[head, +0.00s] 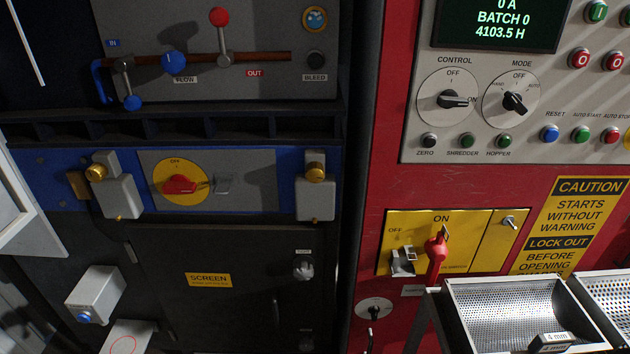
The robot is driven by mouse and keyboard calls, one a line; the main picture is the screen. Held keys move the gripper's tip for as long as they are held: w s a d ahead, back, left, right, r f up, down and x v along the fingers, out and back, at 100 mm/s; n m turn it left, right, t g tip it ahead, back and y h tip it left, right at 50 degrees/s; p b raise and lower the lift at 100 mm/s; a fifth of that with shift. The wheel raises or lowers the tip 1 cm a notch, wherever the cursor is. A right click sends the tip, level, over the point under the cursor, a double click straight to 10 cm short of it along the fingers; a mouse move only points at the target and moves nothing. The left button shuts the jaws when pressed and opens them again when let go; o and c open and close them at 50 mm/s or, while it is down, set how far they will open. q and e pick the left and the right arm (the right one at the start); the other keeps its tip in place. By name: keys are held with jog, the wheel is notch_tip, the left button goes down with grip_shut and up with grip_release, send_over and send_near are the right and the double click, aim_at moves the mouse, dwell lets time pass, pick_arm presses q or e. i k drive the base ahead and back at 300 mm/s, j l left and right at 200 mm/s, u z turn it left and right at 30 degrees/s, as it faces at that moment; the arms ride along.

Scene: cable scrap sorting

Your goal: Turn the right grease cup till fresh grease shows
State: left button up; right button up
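The right grease cup (315,172) is a brass-coloured cap on top of a grey bearing block, at the right end of the blue band on the dark machine. A similar brass grease cup (96,172) sits on the left grey block. The right grey block (316,200) hangs below its cup. I cannot make out whether any grease shows around it. Neither of my grippers is in view, and nothing touches the right cup.
A red rotary switch (179,185) on a yellow disc sits between the cups. A red lever (435,256) stands on the yellow panel at right. Perforated trays (450,312) stick out at lower right. The space before the right cup looks clear.

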aim_at(314, 171)
jog(key=u, duration=0.7)
jog(key=k+l+u, duration=0.1)
jog(key=u, duration=0.25)
jog(key=k+u, duration=0.1)
jog(key=u, duration=0.25)
jog(key=k+u, duration=0.15)
jog(key=u, duration=0.15)
jog(key=k+l, duration=0.1)
jog(key=k, duration=0.2)
